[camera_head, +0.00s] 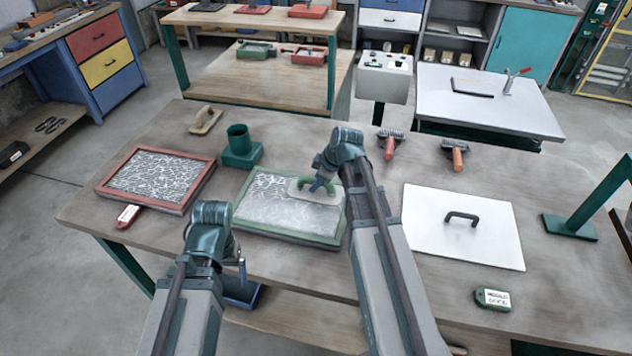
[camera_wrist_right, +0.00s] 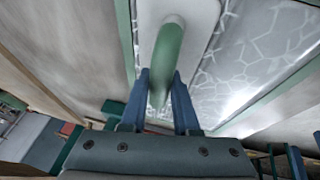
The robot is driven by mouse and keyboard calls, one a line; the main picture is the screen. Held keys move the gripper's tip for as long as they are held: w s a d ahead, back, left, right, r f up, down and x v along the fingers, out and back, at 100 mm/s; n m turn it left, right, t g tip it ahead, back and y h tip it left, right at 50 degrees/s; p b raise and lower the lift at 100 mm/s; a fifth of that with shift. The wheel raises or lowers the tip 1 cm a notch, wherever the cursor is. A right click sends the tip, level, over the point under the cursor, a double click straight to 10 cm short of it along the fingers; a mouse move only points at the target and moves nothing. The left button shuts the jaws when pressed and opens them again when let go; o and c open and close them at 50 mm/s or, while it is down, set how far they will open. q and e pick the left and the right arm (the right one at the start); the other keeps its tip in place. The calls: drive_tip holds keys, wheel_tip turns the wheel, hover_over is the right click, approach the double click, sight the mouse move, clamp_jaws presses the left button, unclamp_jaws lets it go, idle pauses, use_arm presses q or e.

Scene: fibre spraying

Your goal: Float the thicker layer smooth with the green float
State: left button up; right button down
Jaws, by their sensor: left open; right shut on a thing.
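The green float, a pale plate with a green handle (camera_head: 303,183), lies on the green-framed panel (camera_head: 262,234). The panel's grey-white layer is textured on the left and looks smoother toward the right. My right gripper (camera_head: 318,186) is shut on the float's handle; the right wrist view shows the blue fingers on either side of the green handle (camera_wrist_right: 168,52). In that view the float's plate (camera_wrist_right: 205,15) is over the panel, with cracked-looking texture to its right. My left gripper (camera_head: 240,268) is open and empty, low in front of the bench's near edge.
A red-framed textured panel (camera_head: 155,178) lies at left with a red tag. A wooden-handled float (camera_head: 205,119), a green cup holder (camera_head: 240,147) and two brushes (camera_head: 389,143) (camera_head: 455,154) stand behind. A white board with a black handle (camera_head: 465,225) lies at right, near a green tag (camera_head: 493,299).

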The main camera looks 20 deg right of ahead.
sight(305, 177)
drive_tip(key=shift+f, duration=0.2)
drive_tip(key=shift+a, duration=0.1)
drive_tip(key=shift+w+a+r, duration=0.15)
drive_tip(key=shift+w+a, duration=0.35)
drive_tip(key=shift+a, duration=0.25)
drive_tip(key=shift+w, duration=0.1)
drive_tip(key=shift+w+a, duration=0.5)
drive_tip(key=shift+a, duration=0.3)
